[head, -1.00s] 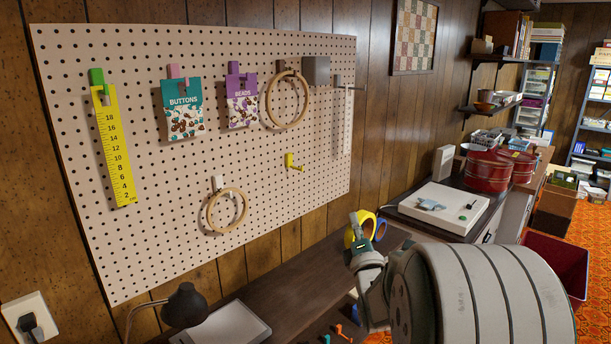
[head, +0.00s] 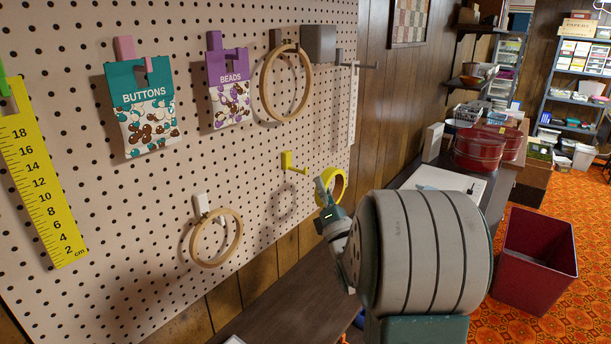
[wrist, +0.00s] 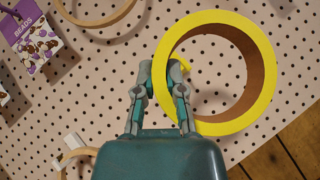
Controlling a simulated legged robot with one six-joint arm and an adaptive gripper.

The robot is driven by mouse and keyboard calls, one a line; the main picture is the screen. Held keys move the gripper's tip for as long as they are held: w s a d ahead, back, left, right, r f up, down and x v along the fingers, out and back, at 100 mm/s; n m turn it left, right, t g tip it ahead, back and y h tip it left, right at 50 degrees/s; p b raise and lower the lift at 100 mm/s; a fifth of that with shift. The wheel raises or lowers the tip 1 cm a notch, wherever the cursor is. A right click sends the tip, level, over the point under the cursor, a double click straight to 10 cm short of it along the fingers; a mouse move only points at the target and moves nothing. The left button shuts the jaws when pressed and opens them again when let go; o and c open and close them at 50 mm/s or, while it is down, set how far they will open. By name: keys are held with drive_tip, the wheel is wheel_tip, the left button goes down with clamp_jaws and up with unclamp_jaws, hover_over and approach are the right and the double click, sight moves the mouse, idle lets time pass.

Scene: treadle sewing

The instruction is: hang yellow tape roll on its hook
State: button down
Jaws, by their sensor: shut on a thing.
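The yellow tape roll (head: 338,186) is a ring with a brown inside, and my gripper (head: 325,190) is shut on its near side. In the wrist view the fingers (wrist: 163,78) pinch the left part of the tape roll (wrist: 257,62), its round opening facing the camera. The roll is held off the pegboard. The yellow hook (head: 291,164) is on the pegboard just left of and above the roll in the head view. It is empty.
The pegboard (head: 240,160) also carries a ruler (head: 42,180), a buttons packet (head: 145,105), a beads packet (head: 229,88), a large hoop (head: 266,88) and a small hoop (head: 193,245). A dark worktop (head: 290,310) lies below. A red bin (head: 535,290) stands right.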

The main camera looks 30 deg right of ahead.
drive_tip(key=shift+w+d, duration=0.1)
drive_tip(key=shift+w, duration=0.1)
drive_tip(key=shift+s+n, duration=0.1)
drive_tip(key=shift+n, duration=0.2)
drive_tip(key=shift+w+a+f, duration=0.1)
drive_tip(key=shift+w+a, duration=0.45)
drive_tip(key=shift+w, duration=1.05)
drive_tip(key=shift+w+a+f, duration=0.1)
drive_tip(key=shift+w+a, duration=0.5)
drive_tip(key=shift+w, duration=0.95)
drive_tip(key=shift+w+a+f, duration=0.1)
drive_tip(key=shift+w+a, duration=0.45)
drive_tip(key=shift+w, duration=1.05)
drive_tip(key=shift+r, duration=0.1)
drive_tip(key=shift+f, duration=0.8)
drive_tip(key=c, duration=0.6)
unclamp_jaws()
drive_tip(key=shift+c, duration=0.2)
